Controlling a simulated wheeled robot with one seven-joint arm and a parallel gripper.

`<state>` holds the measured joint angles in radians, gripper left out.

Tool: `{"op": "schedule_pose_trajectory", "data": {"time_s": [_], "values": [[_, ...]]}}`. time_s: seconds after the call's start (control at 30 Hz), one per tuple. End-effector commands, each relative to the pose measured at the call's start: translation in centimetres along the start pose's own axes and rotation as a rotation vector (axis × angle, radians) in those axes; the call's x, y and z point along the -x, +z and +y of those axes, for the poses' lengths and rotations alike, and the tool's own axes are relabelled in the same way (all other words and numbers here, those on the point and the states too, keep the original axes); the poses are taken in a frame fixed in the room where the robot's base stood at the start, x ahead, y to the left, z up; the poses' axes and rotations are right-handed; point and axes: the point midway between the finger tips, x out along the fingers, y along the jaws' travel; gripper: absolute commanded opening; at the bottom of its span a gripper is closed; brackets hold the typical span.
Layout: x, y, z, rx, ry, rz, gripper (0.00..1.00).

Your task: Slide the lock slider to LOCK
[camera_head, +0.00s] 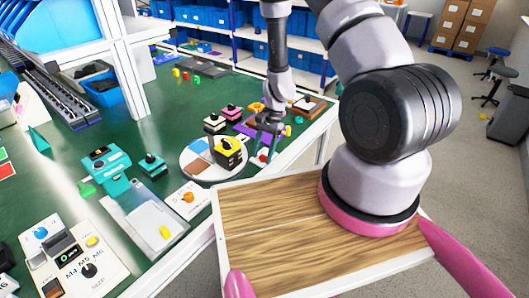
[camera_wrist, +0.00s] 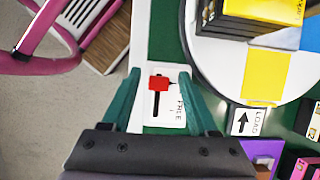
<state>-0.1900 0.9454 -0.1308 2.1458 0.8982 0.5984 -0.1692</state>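The lock slider (camera_wrist: 159,83) is a small red block on a black slot in a white plate (camera_wrist: 173,118). In the wrist view it sits at the upper end of the slot, and the word FREE is printed beside the slot. My gripper (camera_wrist: 158,75) is open, its two teal fingers on either side of the plate, with the slider between them in the picture. I see no finger touching the slider. In the head view my gripper (camera_head: 266,133) points down over the table's near right edge, with the red slider (camera_head: 263,155) just below it.
A round turntable (camera_wrist: 212,78) with a yellow and black block (camera_wrist: 262,18) lies beside the plate. A LOAD sign with an arrow (camera_wrist: 246,122) and a purple part (camera_wrist: 262,152) are close to the right finger. Several other devices stand on the green table (camera_head: 130,146).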

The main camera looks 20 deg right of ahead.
Motion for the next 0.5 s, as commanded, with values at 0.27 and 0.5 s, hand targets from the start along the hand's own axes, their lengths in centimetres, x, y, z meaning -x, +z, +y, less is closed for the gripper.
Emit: {"op": "schedule_pose_trajectory", "data": {"time_s": [0.27, 0.5], "values": [[0.1, -0.2, 0.1, -0.001, 0.0, 0.003, 0.62], [2.5, -0.2, -0.1, 0.001, -0.003, 0.006, 0.62]]}}
